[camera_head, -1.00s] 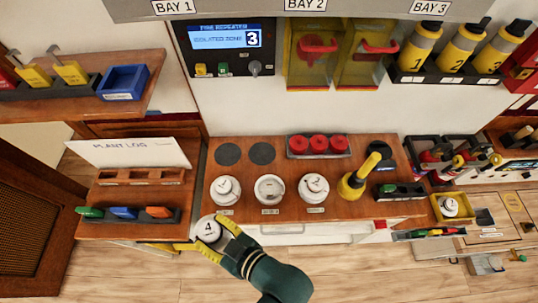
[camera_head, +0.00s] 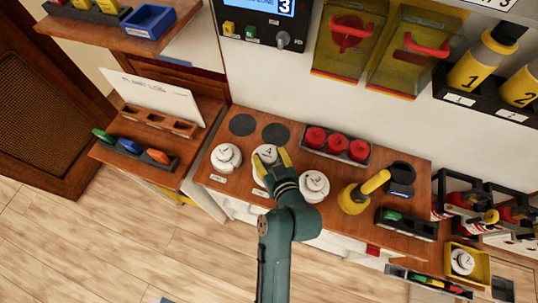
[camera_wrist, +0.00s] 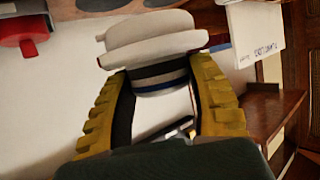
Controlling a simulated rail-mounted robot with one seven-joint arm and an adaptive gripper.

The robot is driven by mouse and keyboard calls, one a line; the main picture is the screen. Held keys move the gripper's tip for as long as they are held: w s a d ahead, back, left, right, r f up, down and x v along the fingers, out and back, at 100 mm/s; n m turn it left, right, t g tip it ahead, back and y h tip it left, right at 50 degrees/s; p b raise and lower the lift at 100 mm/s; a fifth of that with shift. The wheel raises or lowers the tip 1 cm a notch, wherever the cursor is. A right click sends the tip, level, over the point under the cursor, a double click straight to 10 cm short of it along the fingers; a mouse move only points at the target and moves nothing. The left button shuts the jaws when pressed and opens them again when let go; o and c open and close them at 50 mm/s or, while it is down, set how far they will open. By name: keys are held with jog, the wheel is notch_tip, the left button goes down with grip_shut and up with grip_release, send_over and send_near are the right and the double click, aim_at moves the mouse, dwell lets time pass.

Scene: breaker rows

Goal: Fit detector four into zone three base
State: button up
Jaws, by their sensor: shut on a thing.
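Detector four (camera_head: 266,153), a white round disc marked 4, is between the yellow fingers of my gripper (camera_head: 271,163) in the head view. My gripper is shut on it. It is over the middle position of the row on the wooden bench, between two white detectors. The middle base there is hidden by the detector and gripper, so I cannot tell whether they touch. In the wrist view the white detector (camera_wrist: 152,38) lies beyond the ribbed yellow fingers (camera_wrist: 160,105), with dark and blue bands below its white rim.
White detectors stand on the left (camera_head: 226,157) and right (camera_head: 314,186) of the middle position. Red caps (camera_head: 337,143) sit in a rack behind. A yellow-and-black tool (camera_head: 361,193) stands to the right. Two dark round pads (camera_head: 243,125) lie at the back left. The display panel (camera_head: 260,8) shows 3.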

jog(key=shift+f+b, duration=2.15)
jog(key=shift+f, duration=0.55)
jog(key=shift+f+b, duration=1.5)
jog(key=o, duration=1.2)
jog(key=shift+o, duration=0.2)
jog(key=shift+s, duration=0.1)
jog(key=v, duration=1.2)
jog(key=shift+r, duration=0.15)
